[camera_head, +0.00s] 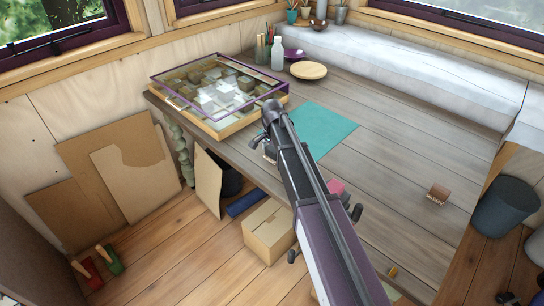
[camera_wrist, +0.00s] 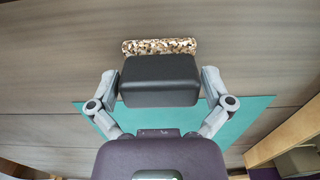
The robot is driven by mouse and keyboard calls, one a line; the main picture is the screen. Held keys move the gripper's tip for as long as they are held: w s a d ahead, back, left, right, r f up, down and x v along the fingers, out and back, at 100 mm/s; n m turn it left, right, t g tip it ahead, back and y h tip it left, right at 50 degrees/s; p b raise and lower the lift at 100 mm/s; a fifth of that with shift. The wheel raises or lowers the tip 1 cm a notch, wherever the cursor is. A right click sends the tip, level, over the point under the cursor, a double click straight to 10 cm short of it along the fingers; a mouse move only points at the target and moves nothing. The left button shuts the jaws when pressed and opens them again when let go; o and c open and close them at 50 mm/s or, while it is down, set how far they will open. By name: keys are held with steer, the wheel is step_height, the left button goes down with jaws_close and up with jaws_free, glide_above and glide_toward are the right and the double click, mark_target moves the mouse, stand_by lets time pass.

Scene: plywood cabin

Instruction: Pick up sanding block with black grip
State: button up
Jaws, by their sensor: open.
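The sanding block shows in the wrist view, with its black grip (camera_wrist: 160,80) towards me and a speckled tan strip (camera_wrist: 160,46) along its far edge. My gripper (camera_wrist: 160,84) is open, with one grey finger on each side of the black grip. I cannot tell whether the fingers touch it. The block is near the edge of the teal mat (camera_wrist: 245,115). In the head view my arm crosses the table and the block cannot be made out clearly there.
The teal mat (camera_head: 325,128) lies on the grey wooden table (camera_head: 400,150). A glass-topped display case (camera_head: 215,120) stands left of it. A wooden plate (camera_head: 308,70) and white bottle (camera_head: 277,53) are behind. A pink thing (camera_head: 336,187) and brown brush (camera_head: 438,194) lie right. The table's right is mostly clear.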

mark_target(272, 149)
stand_by(0.4)
steer(key=c, duration=1)
steer(key=shift+r, duration=0.25)
step_height(272, 149, up, 10)
steer(key=p, duration=1)
steer(key=shift+f, duration=0.2)
steer(key=o, duration=0.5)
steer(key=shift+c, duration=1.2)
steer(key=shift+s, duration=0.15)
